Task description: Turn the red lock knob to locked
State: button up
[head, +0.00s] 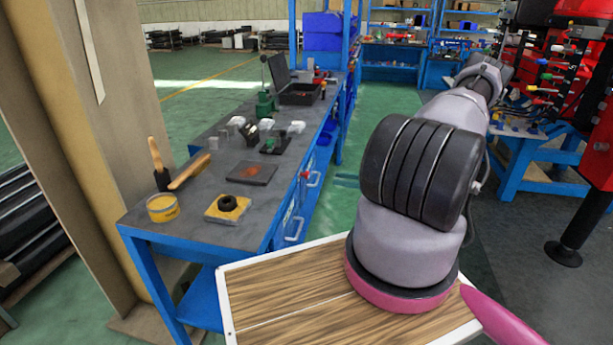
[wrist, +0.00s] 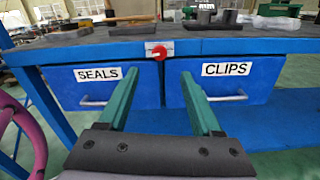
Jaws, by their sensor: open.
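The red lock knob (wrist: 159,52) sits on a small light metal plate on the bench's front edge, above the gap between two blue drawers. A small red spot (head: 306,174) on the bench front in the head view looks like the same knob. Its turned position is too small to read. My gripper (wrist: 159,74) is open, with its two green fingers apart and nothing between them. In the wrist view the knob shows between and just above the fingertips, apparently apart from them. The gripper does not show in the head view.
The drawers are labelled SEALS (wrist: 98,74) and CLIPS (wrist: 227,69), each with a protruding handle. The workbench (head: 220,210) carries a brush, a yellow tin (head: 162,208) and several small parts. A blue stand with red machinery is at the right. Green floor between is clear.

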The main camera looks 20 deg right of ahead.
aim_at(305, 175)
jog(key=x, duration=1)
jog(key=shift+w+a, duration=0.2)
jog(key=shift+a, duration=0.05)
grip_shut()
